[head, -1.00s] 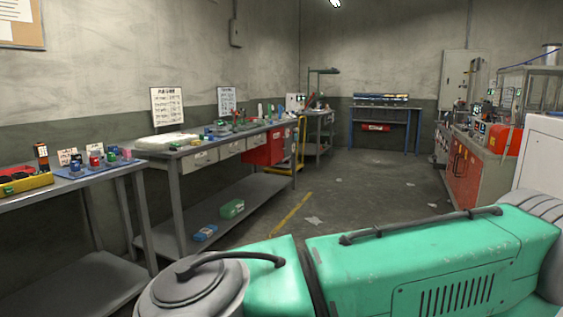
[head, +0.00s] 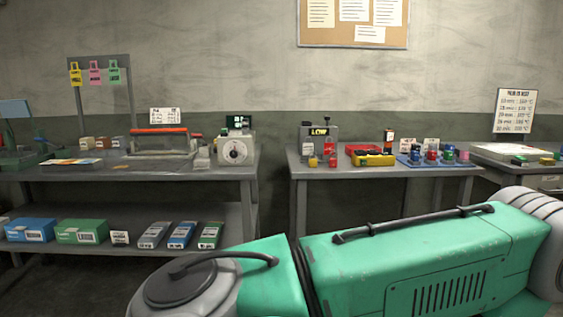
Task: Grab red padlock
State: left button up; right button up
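Another small red item (head: 332,161) sits in front of a grey device marked LOW (head: 319,134), beside a yellow item (head: 313,162). Neither of my grippers is in view.
A yellow tray (head: 373,160) and a red tray (head: 362,149) are left of the mat. My green body fills the bottom right.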

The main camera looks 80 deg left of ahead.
aim_at(333, 163)
jog(key=k+u, duration=0.1)
jog(key=u, duration=2.1)
jog(key=i+l+u, duration=0.1)
jog(key=i+l, duration=0.4)
jog(key=i+l+u, duration=0.15)
jog(key=i+l, duration=0.3)
jog(key=l, duration=0.25)
